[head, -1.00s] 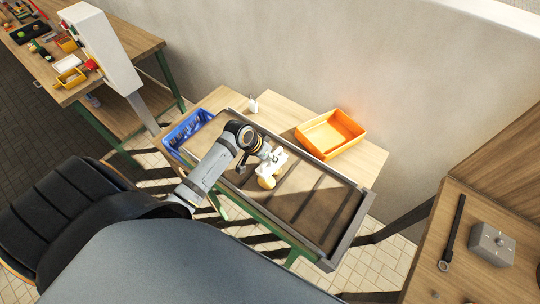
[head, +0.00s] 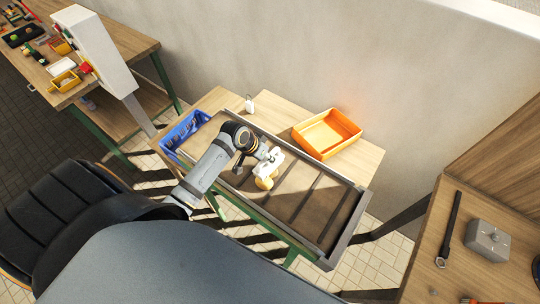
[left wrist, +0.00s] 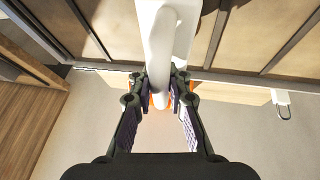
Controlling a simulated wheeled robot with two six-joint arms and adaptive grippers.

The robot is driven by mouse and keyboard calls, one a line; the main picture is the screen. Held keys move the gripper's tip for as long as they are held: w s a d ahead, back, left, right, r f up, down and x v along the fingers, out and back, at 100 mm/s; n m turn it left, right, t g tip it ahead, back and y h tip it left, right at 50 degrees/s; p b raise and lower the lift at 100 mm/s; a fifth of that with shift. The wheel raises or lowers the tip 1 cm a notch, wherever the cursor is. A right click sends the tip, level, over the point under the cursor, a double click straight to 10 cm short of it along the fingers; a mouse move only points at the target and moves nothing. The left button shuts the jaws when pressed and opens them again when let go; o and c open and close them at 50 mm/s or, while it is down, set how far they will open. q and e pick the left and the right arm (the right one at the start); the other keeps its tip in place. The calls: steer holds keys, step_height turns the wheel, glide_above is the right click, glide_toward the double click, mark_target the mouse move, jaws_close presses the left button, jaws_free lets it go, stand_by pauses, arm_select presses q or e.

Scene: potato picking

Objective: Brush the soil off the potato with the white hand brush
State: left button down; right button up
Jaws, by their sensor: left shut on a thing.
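My left gripper (head: 262,154) is shut on the white hand brush (head: 270,164), above the sorting tray with dark bars (head: 305,205). In the left wrist view, the brush (left wrist: 163,25) runs up from between the fingertips (left wrist: 160,84). A pale yellow-tan rounded thing (head: 265,183), likely the potato, shows just in front of the brush at the tray's near side. I cannot tell whether the brush touches it. Soil on it is too small to make out. My right gripper is not in view.
An orange bin (head: 327,154) stands behind the tray, and a blue crate (head: 170,150) is at its left end. A small white object (head: 249,104) stands on the wooden table. A grey box (head: 488,240) lies on the right bench. The tray's right part is clear.

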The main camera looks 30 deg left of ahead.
arm_select(q)
steer(key=shift+s+a, duration=0.25)
steer(key=shift+s, duration=0.7)
steer(key=shift+w+d+f+b, duration=0.1)
steer(key=shift+w+d+b, duration=0.05)
steer(key=shift+w, duration=0.55)
steer(key=shift+w+d+f+b, duration=0.1)
steer(key=shift+w+d+b, duration=0.1)
steer(key=shift+w, duration=0.5)
steer(key=shift+w+d+f+b, duration=0.1)
steer(key=shift+w+d+b, duration=0.05)
steer(key=shift+w, duration=0.55)
steer(key=shift+s+a+r+p, duration=0.1)
steer(key=shift+s+a+p, duration=0.15)
steer(key=shift+s+p, duration=0.55)
steer(key=shift+s+b, duration=0.3)
steer(key=shift+s, duration=0.05)
steer(key=shift+s, duration=0.1)
